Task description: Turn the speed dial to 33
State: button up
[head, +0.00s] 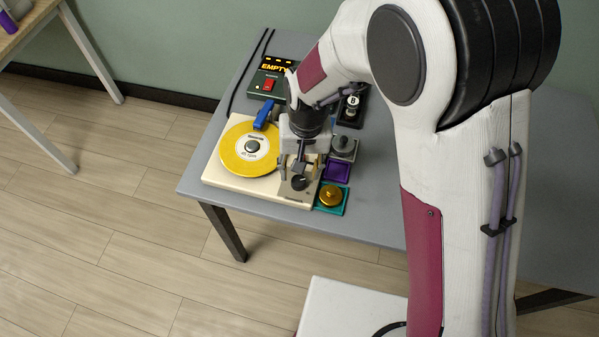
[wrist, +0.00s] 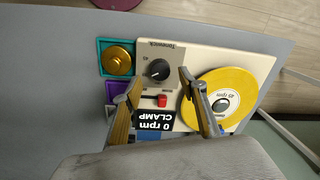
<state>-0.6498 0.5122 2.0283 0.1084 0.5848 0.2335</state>
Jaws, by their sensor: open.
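The speed dial (wrist: 158,69) is a round black knob on the grey control panel of a cream turntable (wrist: 250,66). In the head view the dial (head: 298,184) sits at the turntable's front right. Its pointer is too small to read surely. My gripper (head: 301,164) points down above the panel, close to the dial. In the wrist view the open fingers of my gripper (wrist: 160,79) stand on either side of the dial, apart from it, with nothing between them. A yellow record (wrist: 201,100) lies on the platter. A small display (wrist: 154,121) reads "0 rpm CLAMP".
A red switch (wrist: 162,101) sits near the dial. A gold puck lies on a teal tray (head: 319,209), beside a purple tray (head: 337,170). A blue-handled part (head: 264,114) stands by the record. A box reading "EMPTY" (head: 268,84) is behind. The table's front edge is close.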

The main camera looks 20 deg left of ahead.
aim_at(304, 182)
notch_tip(304, 182, up, 9)
jog(key=shift+d+f, duration=0.2)
jog(key=shift+d, duration=0.1)
jog(key=shift+w, duration=0.1)
dwell(0.7)
jog(key=s+d+r+m+t, duration=0.1)
jog(key=s+d+r, duration=0.3)
jog(key=d, duration=0.5)
jog(key=s+d+r+m+t, duration=0.1)
jog(key=s+d+r+t, duration=0.2)
jog(key=d+r, duration=0.4)
jog(key=s+d+r+m+t, duration=0.1)
jog(key=s+d+r, duration=0.4)
jog(key=d, duration=0.7)
jog(key=shift+s+r+m+t+h, duration=0.4)
jog(key=shift+s, duration=0.1)
jog(key=shift+a, duration=0.1)
jog(key=shift+c, duration=0.2)
dwell(1.9)
